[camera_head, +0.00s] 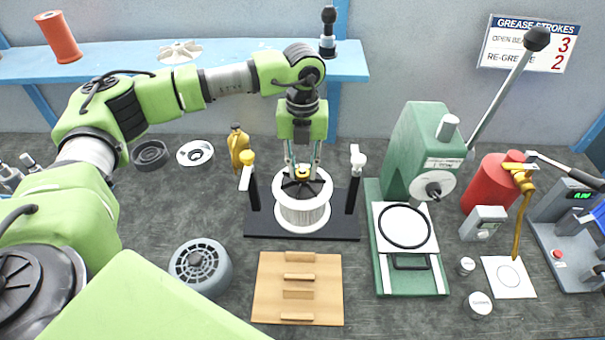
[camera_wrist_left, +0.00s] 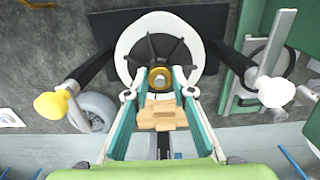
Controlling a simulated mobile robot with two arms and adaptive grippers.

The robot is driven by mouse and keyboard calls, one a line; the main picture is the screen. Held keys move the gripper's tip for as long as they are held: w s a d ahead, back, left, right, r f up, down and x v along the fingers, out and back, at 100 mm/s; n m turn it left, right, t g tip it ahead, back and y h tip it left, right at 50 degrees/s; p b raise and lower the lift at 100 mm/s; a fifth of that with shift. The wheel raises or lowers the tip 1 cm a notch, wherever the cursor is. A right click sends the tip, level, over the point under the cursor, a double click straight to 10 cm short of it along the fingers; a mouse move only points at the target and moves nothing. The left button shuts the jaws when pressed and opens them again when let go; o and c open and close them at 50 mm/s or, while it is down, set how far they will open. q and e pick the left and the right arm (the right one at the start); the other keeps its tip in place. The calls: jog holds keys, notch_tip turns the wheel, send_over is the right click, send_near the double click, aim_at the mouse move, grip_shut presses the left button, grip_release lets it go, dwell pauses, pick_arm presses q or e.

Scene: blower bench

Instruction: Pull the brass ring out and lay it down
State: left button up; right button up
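The brass ring (camera_head: 303,173) sits at the centre of the dark fan inside a white round blower housing (camera_head: 302,213). It also shows in the left wrist view (camera_wrist_left: 159,78), around the fan's hub. The housing stands on a black base plate (camera_head: 260,225) between two upright posts. My left gripper (camera_head: 303,168) points down over the housing. Its two fingers are apart, one on each side of the ring as seen in the left wrist view (camera_wrist_left: 158,94). I cannot tell whether they touch it. My right gripper is not in view.
The posts carry a yellow knob (camera_head: 247,157) and a white knob (camera_head: 358,159) close beside the gripper. A wooden block (camera_head: 298,272) with slats lies in front, and a grey round part (camera_head: 200,268) to its left. A green press (camera_head: 415,170) stands right. Bare mat lies between.

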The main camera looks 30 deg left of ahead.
pick_arm(q)
grip_shut()
jog(key=shift+r+p, duration=0.35)
jog(key=shift+r, duration=0.3)
jog(key=shift+r+p, duration=1.2)
jog(key=shift+r, duration=1)
